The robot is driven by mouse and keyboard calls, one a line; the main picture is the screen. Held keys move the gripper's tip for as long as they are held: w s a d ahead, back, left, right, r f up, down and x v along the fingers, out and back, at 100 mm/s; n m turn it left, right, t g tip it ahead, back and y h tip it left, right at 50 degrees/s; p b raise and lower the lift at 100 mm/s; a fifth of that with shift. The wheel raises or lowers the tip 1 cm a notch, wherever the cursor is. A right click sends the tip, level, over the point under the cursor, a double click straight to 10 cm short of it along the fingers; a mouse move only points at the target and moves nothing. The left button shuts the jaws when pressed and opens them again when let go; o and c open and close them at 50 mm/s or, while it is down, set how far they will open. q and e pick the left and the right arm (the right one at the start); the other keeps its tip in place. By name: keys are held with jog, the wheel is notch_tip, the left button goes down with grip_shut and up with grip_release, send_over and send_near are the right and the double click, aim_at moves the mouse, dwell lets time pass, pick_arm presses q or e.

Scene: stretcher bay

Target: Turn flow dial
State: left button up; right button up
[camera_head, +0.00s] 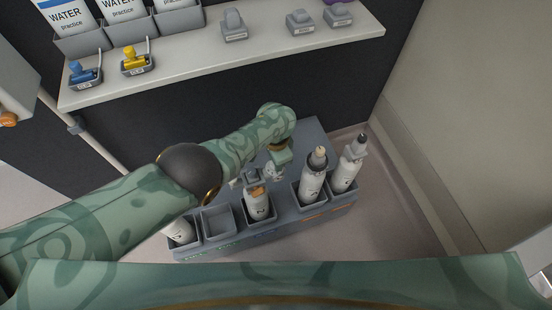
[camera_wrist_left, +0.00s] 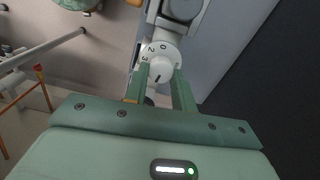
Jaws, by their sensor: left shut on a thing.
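The flow dial (camera_wrist_left: 161,69) is a white round knob with a dark pointer line, in front of a white scale with dark numerals, including 0 and 2. My left gripper (camera_wrist_left: 160,75) is shut on the knob, one finger on each side. In the wrist view the pointer line points down and slightly left, away from the numerals. In the head view the dial (camera_head: 272,172) is a small white spot beside my gripper, above a white cylinder (camera_head: 257,208) in the grey rack. The gripper's fingers are hard to make out there. My right gripper is not in view.
The grey rack (camera_head: 300,227) holds several white cylinders, with two upright at its right (camera_head: 313,180) and one empty slot (camera_head: 217,221). Behind is a shelf (camera_head: 200,72) with water packs, blue and yellow valve fittings and grey fittings. A wall stands at the right.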

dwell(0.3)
pick_arm(q)
jog(key=o, duration=1)
notch_tip(320, 180, up, 16)
jog(key=p, duration=1.3)
jog(key=shift+r+p, duration=0.15)
jog(key=shift+p, duration=0.2)
